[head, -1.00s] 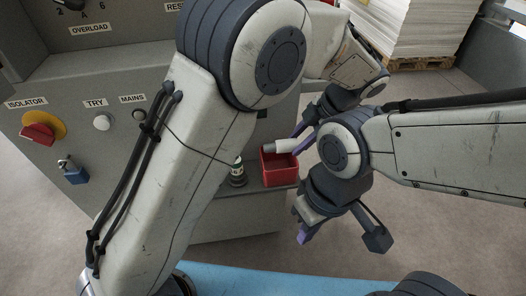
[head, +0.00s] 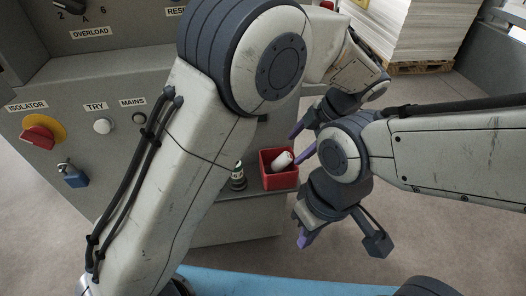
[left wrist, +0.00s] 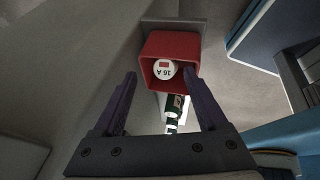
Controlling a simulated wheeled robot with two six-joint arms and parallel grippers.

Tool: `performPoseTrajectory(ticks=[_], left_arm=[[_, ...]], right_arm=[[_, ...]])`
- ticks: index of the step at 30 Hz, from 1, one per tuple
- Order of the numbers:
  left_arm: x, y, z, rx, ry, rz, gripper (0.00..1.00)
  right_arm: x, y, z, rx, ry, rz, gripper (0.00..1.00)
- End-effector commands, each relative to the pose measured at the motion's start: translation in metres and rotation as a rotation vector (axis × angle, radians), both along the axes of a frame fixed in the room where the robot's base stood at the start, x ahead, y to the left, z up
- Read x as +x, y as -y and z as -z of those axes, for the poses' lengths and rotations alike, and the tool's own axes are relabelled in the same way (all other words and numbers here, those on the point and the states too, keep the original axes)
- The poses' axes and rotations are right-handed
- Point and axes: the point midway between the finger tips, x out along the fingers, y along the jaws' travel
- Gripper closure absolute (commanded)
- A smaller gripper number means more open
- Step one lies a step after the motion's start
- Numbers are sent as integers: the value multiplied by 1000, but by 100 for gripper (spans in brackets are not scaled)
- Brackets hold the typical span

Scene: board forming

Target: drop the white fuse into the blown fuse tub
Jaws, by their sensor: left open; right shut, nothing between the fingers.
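The white fuse (head: 283,160) lies tilted inside the red tub (head: 279,182) on the grey shelf. In the left wrist view the fuse's round end (left wrist: 164,70), marked 16 A, shows inside the red tub (left wrist: 168,42). My left gripper (head: 301,142) is open and empty, just right of the tub; its fingers also show in the left wrist view (left wrist: 161,90), spread apart with nothing between them. My right gripper (head: 304,240) is shut and empty, pointing down, lower and to the right of the tub.
A dark green and white fuse (head: 238,176) stands upright on the shelf, left of the tub. The grey panel carries a red isolator knob (head: 38,137) and a blue padlock (head: 74,176). A blue surface (head: 260,281) lies in front. Stacked white sheets (head: 405,28) stand on a pallet behind.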

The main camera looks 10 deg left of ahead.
Motion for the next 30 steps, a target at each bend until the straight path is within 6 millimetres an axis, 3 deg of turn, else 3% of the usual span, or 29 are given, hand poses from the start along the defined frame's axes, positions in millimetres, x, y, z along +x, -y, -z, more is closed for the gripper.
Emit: performPoseTrajectory(ticks=[15, 30], left_arm=[[-11, 39, -81, -1, 2, 1, 25], [-13, 44, -91, 0, 0, 0, 25]], right_arm=[[0, 0, -27, 0, 0, 0, 100], [0, 0, -28, 0, 0, 0, 100]])
